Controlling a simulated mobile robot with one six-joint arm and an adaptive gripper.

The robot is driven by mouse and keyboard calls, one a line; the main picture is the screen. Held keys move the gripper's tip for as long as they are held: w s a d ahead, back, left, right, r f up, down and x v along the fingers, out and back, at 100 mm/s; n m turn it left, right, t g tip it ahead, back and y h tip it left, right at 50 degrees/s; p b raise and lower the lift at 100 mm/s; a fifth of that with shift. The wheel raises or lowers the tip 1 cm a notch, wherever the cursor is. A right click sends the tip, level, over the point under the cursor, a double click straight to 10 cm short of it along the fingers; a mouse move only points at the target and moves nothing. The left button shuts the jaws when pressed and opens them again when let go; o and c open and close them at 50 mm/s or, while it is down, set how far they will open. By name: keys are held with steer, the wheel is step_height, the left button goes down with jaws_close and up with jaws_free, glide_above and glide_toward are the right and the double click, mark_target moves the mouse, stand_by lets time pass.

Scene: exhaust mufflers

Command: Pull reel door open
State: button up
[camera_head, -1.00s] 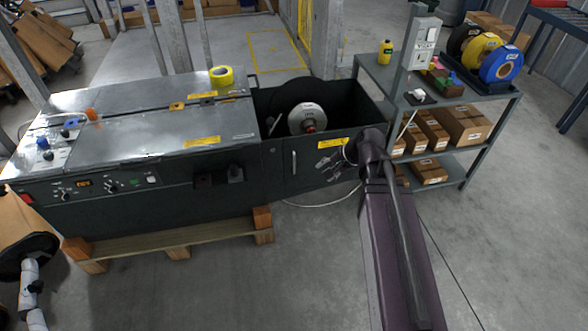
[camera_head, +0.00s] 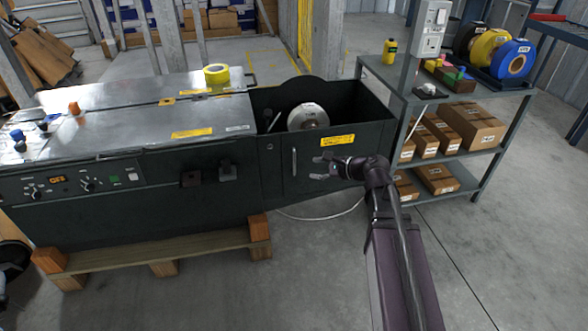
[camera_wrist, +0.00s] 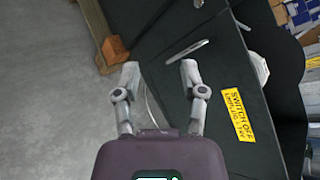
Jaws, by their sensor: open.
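The reel door (camera_head: 312,178) is the dark panel on the right end of the machine, and it looks closed in the head view. Its upright silver handle (camera_head: 294,162) sits near the panel's left side. In the wrist view the handle (camera_wrist: 187,51) lies slantwise beyond the fingertips, near the right finger. My gripper (camera_head: 322,168) is in front of the door, right of the handle. In the wrist view my gripper (camera_wrist: 159,75) is open, with nothing between its fingers and apart from the handle. The white reel (camera_head: 308,116) shows in the open bin behind the door.
A yellow warning label (camera_head: 338,140) is on the machine front right of the handle. A grey shelf cart (camera_head: 470,150) with boxes stands close right of the machine. A wooden pallet (camera_head: 165,249) is under the machine. The floor in front is clear.

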steer(key=w+d+f+m+t+y+b, duration=0.1)
steer(key=w+f+m+t+b, duration=0.1)
steer(key=b, duration=0.5)
steer(key=w+d+f+m+t+y+b, duration=0.1)
steer(key=w+d+f+m+t+b, duration=0.1)
steer(key=f+m+b, duration=0.4)
steer(key=shift+w+f+m+t+b, duration=0.25)
steer(key=shift+w+m+t+b, duration=0.45)
steer(key=shift+w+m+b, duration=0.35)
steer(key=shift+w, duration=0.15)
glide_above(294, 172)
steer(key=shift+w, duration=0.35)
jaws_close()
